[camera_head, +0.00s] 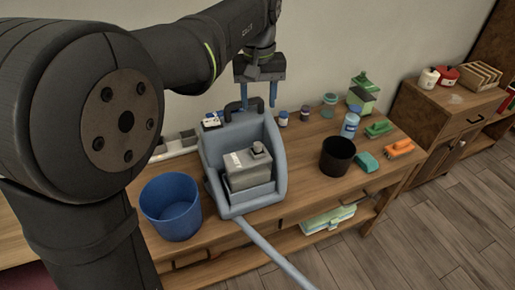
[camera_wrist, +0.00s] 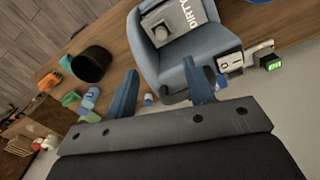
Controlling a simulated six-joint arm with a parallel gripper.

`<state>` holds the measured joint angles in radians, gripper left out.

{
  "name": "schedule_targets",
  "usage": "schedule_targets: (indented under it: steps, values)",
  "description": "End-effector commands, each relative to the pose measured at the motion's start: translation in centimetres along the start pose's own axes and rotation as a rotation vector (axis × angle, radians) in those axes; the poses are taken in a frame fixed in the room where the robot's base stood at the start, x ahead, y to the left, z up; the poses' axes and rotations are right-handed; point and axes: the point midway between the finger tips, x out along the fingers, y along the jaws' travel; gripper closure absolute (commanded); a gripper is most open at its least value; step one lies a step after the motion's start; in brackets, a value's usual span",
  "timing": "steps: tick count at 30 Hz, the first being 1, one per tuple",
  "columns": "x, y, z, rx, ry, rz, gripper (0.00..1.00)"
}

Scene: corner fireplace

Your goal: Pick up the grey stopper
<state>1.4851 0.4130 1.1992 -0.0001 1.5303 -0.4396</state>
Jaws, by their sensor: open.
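A small grey knob-like piece (camera_head: 258,149), which looks like the grey stopper, sits on top of a grey box (camera_head: 243,173). The box rests in a blue-grey, high-backed holder (camera_head: 212,172) on the wooden bench. In the wrist view the stopper (camera_wrist: 161,34) shows on the box beside the printed word "DIRTY" (camera_wrist: 188,14). My gripper (camera_head: 261,96) is open and empty, fingers pointing down, above the back of the holder and apart from the stopper. Its two blue fingers (camera_wrist: 160,70) also show in the wrist view, with nothing between them.
A blue bucket (camera_head: 170,208) stands left of the holder and a black cup (camera_head: 336,156) right of it. A blue bottle (camera_head: 351,121), green items (camera_head: 378,129) and an orange brush (camera_head: 399,148) lie farther right. A grey handle (camera_head: 270,250) extends off the bench front.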

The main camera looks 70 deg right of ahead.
Motion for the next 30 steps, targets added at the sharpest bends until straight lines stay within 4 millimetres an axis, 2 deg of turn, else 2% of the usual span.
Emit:
schedule_targets:
  steps: [3,9,12,17,25,30]
  values:
    - [2.8,-0.1,0.1,0.001,-0.003,-0.002,0.52]
    - [6.8,-0.1,0.0,0.001,-0.002,-0.001,0.52]
    - [8.0,-0.1,0.0,0.001,-0.001,0.000,0.52]
    - [8.9,-0.1,-0.1,0.001,0.000,0.000,0.52]
    - [12.7,-0.2,-0.3,0.001,-0.002,-0.001,0.52]
    - [13.9,-0.2,-0.3,0.002,0.000,0.000,0.52]
